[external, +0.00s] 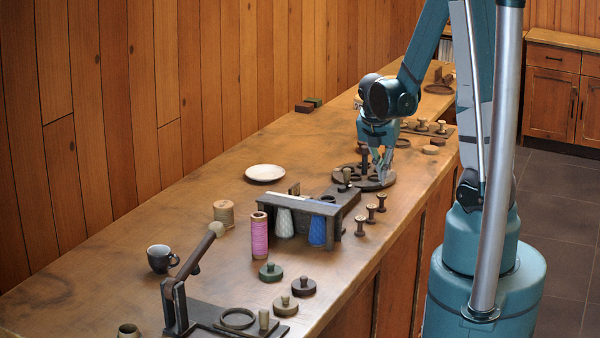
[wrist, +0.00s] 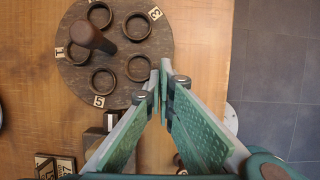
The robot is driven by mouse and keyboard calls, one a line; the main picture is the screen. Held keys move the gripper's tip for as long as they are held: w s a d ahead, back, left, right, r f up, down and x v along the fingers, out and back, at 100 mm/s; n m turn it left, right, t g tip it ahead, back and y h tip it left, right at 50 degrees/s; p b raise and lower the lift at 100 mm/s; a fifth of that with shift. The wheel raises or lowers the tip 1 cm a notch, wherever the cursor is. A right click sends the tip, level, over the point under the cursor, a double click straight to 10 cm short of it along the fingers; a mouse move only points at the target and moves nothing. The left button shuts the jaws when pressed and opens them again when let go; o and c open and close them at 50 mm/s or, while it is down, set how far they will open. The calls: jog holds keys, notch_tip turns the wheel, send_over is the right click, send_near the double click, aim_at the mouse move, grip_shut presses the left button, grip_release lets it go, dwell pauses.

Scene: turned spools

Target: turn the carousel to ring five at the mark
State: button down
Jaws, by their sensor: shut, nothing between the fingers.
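The carousel (wrist: 118,50) is a dark round disc with several shallow rings and number tags on its rim. In the wrist view, tag 5 (wrist: 99,101) is at the lower edge beside a ring (wrist: 104,81), tag 1 (wrist: 60,52) is at the left and tag 3 (wrist: 155,13) at the upper right. A brown peg-like handle (wrist: 88,37) stands up near tag 1. My gripper (wrist: 163,76) is shut and empty, its tips over the disc's lower right edge in that view. In the external view my gripper (external: 381,177) is above the carousel (external: 350,182). I cannot identify the mark for certain.
A dark block with a pale face (wrist: 111,120) stands just below tag 5. Small spools (external: 371,213) stand near the counter's front edge. A rack (external: 335,222) holds blue and white spools. A white plate (external: 265,173) lies left of the carousel, with bare counter around it.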

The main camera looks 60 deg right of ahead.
jog(key=p+v, duration=0.5)
jog(key=v, duration=0.4)
jog(key=shift+r+p, duration=0.2)
jog(key=shift+p, duration=0.1)
dwell(0.4)
jog(key=m+t+y, duration=0.3)
jog(key=m, duration=1.4)
send_near(340, 174)
jog(key=s+r, duration=0.3)
jog(key=m, duration=0.1)
jog(key=w+m, duration=0.1)
jog(key=m, duration=0.2)
jog(key=shift+w+d+r+m, duration=0.1)
jog(key=shift+w+r+m, duration=0.25)
jog(key=shift+r+m, duration=0.05)
jog(key=shift+f, duration=0.15)
jog(key=shift+w+b+x, duration=0.1)
jog(key=shift+b+x, duration=0.25)
jog(key=shift+x, duration=2.1)
jog(key=shift+w+b+x, duration=0.15)
jog(key=shift+b+x, duration=0.2)
jog(key=shift+x, duration=2.1)
